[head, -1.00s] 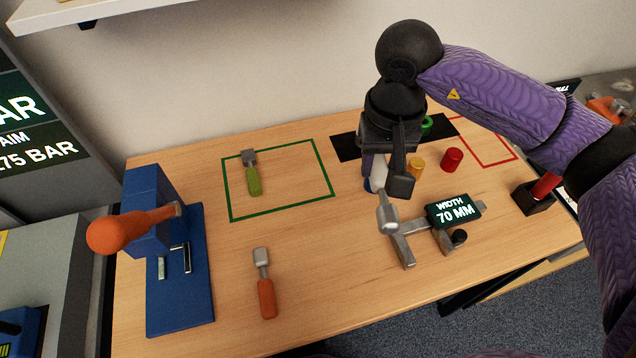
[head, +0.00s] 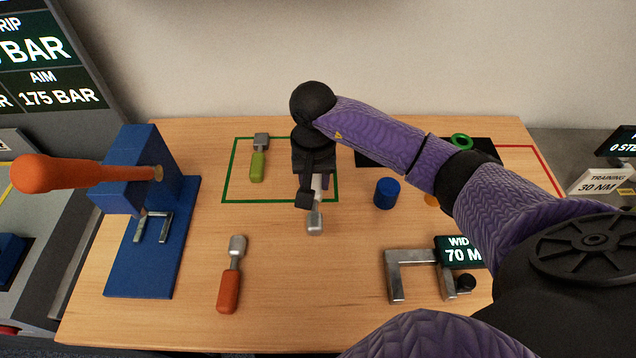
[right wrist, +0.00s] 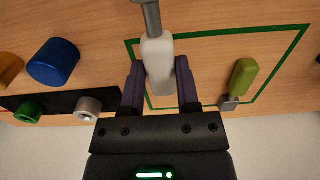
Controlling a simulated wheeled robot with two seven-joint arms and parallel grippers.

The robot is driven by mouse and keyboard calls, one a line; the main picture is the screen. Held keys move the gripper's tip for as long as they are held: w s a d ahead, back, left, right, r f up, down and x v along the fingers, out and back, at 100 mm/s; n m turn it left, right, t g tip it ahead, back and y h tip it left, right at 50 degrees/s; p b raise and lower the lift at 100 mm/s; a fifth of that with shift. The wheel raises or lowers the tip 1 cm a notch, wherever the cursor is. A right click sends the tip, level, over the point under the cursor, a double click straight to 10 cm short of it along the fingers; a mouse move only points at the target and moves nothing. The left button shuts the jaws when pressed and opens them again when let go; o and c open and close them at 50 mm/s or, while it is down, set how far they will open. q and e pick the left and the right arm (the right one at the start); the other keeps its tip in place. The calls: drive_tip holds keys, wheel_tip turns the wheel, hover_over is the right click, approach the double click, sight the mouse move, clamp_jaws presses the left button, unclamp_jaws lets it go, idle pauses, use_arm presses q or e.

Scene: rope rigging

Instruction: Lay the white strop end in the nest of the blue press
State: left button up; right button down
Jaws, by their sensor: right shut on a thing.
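The white strop end (right wrist: 158,65), a white grip with a grey metal end, is held between the fingers of my right gripper (right wrist: 158,88) in the right wrist view. In the head view its metal end (head: 315,222) points toward the front, below my right gripper (head: 310,188). The gripper is over the table, right of the blue press (head: 137,265) and apart from it. The press has a blue base and column and an orange handle (head: 75,174). A grey metal nest (head: 153,230) stands on its base, its top partly covered by the press head. My left gripper is not in view.
A green strop end (head: 258,165) lies inside the green outline. An orange one (head: 230,285) lies front left. A blue cylinder (head: 386,193) and a metal width gauge (head: 412,258) stand to the right. Bare table lies between press and gripper.

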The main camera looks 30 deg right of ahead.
wheel_tip(320, 180, down, 4)
drive_tip(key=shift+f+b, duration=0.15)
drive_tip(key=shift+b, duration=0.4)
drive_tip(key=c, duration=0.8)
unclamp_jaws()
drive_tip(key=o, duration=0.5)
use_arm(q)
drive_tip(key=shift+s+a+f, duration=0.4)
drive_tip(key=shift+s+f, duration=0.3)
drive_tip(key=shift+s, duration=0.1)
